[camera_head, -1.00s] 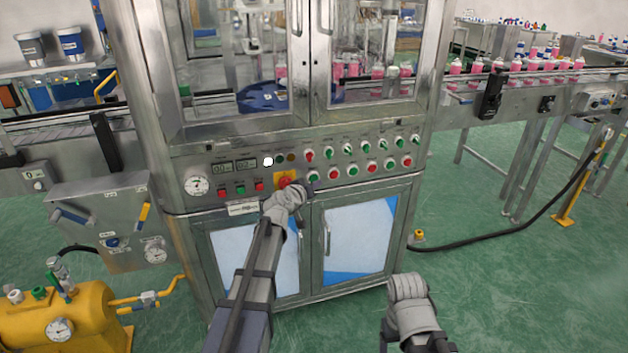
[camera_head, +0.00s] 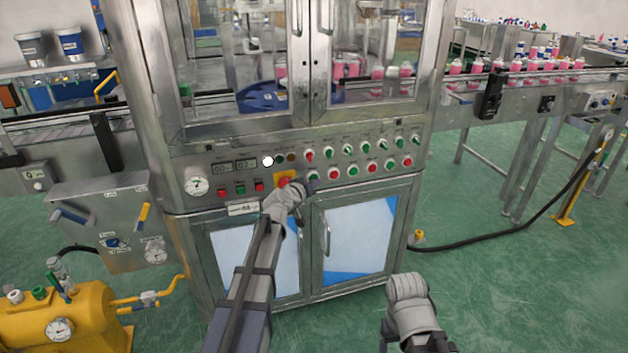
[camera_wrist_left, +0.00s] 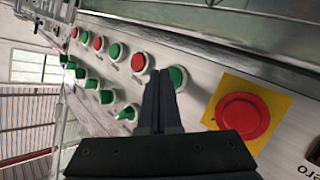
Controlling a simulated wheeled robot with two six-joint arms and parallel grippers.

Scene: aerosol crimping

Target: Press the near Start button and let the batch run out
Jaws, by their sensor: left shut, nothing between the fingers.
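The control panel on the machine's front carries rows of round buttons. My left gripper (camera_head: 309,187) reaches up to it from below, just right of the red emergency stop on its yellow plate (camera_head: 285,177). In the left wrist view, its dark fingers (camera_wrist_left: 163,78) are shut with nothing between them. Their tips are at the edge of a green button (camera_wrist_left: 179,78), the one closest to the emergency stop (camera_wrist_left: 242,117). The fingers cover part of it; I cannot tell if they touch it. My right arm is low at the right; its gripper does not show.
A red button (camera_wrist_left: 139,62) sits close beside the fingers, with more buttons and green knobs beyond. Glass doors (camera_head: 365,50) are above the panel, cabinet doors (camera_head: 360,240) below. Pink bottles (camera_head: 535,64) stand on the right conveyor. A yellow tank (camera_head: 75,325) stands at lower left.

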